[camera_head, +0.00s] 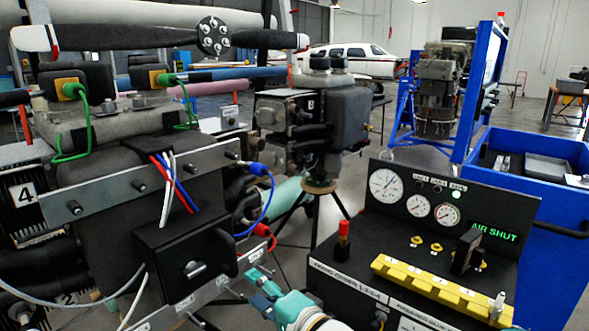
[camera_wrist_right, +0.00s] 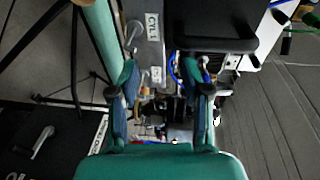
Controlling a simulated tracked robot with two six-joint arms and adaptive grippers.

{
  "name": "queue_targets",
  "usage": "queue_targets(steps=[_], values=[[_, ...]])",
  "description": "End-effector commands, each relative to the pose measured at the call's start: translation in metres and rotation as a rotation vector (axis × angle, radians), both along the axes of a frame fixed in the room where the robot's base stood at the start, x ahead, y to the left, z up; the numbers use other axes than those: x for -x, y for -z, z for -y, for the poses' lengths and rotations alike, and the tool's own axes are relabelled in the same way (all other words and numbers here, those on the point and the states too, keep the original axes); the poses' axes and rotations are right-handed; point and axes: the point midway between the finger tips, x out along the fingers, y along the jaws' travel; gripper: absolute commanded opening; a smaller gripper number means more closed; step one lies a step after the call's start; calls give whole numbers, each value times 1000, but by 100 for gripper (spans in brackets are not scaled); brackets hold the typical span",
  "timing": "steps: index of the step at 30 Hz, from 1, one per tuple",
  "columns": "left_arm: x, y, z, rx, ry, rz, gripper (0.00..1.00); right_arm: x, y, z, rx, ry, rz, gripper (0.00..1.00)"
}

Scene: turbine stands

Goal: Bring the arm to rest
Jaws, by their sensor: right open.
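My right gripper (camera_head: 262,285) is teal and comes in from the bottom centre in the head view. It is close to the lower right edge of the engine (camera_head: 105,200), by the labelled metal rail (camera_head: 205,297). In the right wrist view its two fingers (camera_wrist_right: 163,92) stand apart with nothing held between them. A rail with a "CYL 1" label (camera_wrist_right: 152,40) and a black box (camera_wrist_right: 215,28) show just beyond the fingers. Whether the fingertips touch the rail I cannot tell. My left gripper is not in view.
A black gauge console (camera_head: 430,230) reading "AIR SHUT" stands at right, with a yellow labelled strip (camera_head: 440,290) on it. Red and blue cables (camera_head: 258,200) hang from the engine beside my gripper. A second engine (camera_head: 315,120) stands behind. A blue cart (camera_head: 550,230) is at far right.

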Motion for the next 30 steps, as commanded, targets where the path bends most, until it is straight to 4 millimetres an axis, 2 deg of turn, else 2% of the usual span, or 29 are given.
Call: queue_targets(steps=[1, 4, 8, 9, 11, 12, 14, 15, 17, 18, 21, 22, 26, 30], values=[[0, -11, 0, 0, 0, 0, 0, -11, 24, 19, 19, 40, -66, 48], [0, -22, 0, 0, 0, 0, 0, -22, 82, 56, 49, 117, -207, 48], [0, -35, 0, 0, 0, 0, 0, -13, 164, 107, 134, 201, -387, 48], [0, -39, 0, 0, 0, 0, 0, -5, 190, 122, 173, 218, -439, 48], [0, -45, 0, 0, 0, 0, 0, 14, 227, 143, 239, 232, -516, 48], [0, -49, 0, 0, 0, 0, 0, 29, 250, 156, 287, 232, -566, 48], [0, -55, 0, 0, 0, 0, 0, 57, 282, 174, 365, 215, -638, 48], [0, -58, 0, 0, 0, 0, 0, 79, 302, 184, 419, 193, -685, 48], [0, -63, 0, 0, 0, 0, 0, 116, 328, 195, 508, 131, -747, 48], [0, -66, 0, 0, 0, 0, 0, 144, 342, 200, 570, 71, -782, 48], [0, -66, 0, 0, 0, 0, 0, 199, 363, 202, 717, -121, -796, 48], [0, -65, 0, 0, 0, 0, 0, 210, 366, 200, 755, -181, -783, 48], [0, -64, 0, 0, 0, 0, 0, 233, 366, 200, 881, -378, -684, 48], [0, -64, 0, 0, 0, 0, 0, 238, 367, 200, 953, -500, -586, 48]])
